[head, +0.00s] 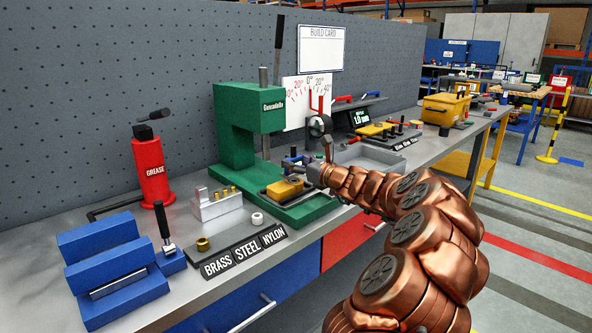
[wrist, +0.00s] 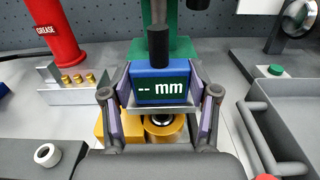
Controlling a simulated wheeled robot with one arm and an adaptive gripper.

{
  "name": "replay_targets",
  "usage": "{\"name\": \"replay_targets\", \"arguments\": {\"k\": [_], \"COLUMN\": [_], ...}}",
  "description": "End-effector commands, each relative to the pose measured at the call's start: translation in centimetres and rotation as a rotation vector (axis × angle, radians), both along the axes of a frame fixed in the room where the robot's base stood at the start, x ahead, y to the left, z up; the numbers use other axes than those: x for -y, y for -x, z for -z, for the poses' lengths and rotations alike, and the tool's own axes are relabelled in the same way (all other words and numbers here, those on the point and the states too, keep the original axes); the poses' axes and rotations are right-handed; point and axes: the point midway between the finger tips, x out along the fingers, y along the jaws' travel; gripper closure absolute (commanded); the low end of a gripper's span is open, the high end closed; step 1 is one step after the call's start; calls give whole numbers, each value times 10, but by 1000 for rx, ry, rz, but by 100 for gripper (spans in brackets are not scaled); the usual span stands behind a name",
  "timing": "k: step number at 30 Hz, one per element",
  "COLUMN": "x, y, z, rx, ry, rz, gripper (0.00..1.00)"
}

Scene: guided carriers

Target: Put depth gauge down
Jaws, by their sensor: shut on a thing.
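The depth gauge (wrist: 160,88) is a blue block with a dark display reading "-- mm", seen close up in the wrist view. My gripper (wrist: 161,98) is shut on it, one finger at each side. The gauge is above a yellow carrier (wrist: 112,127) with a round brass-coloured part (wrist: 162,132) in it; I cannot tell whether they touch. In the head view my gripper (head: 312,173) is at the green press (head: 238,128), and the yellow carrier (head: 285,189) sits on the press base. The gauge is small and partly hidden there.
A grey tray (wrist: 288,118) lies to the right in the wrist view. A stepped metal block (head: 217,205) with brass pins, a white ring (head: 257,219), a red grease bottle (head: 152,170) and a blue fixture (head: 112,262) stand on the left. Some bare bench lies between them.

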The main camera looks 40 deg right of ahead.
Motion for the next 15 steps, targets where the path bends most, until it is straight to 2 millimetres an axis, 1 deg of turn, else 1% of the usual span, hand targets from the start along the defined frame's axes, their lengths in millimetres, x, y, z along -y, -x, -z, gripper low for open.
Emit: {"name": "replay_targets", "arguments": {"k": [1,4,15], "x": [0,0,0], "y": [0,0,1], "z": [9,16,18], "rx": [-1,0,2], "ry": [-2,-1,0], "rz": [-1,0,0], "gripper": [83,83,83]}}
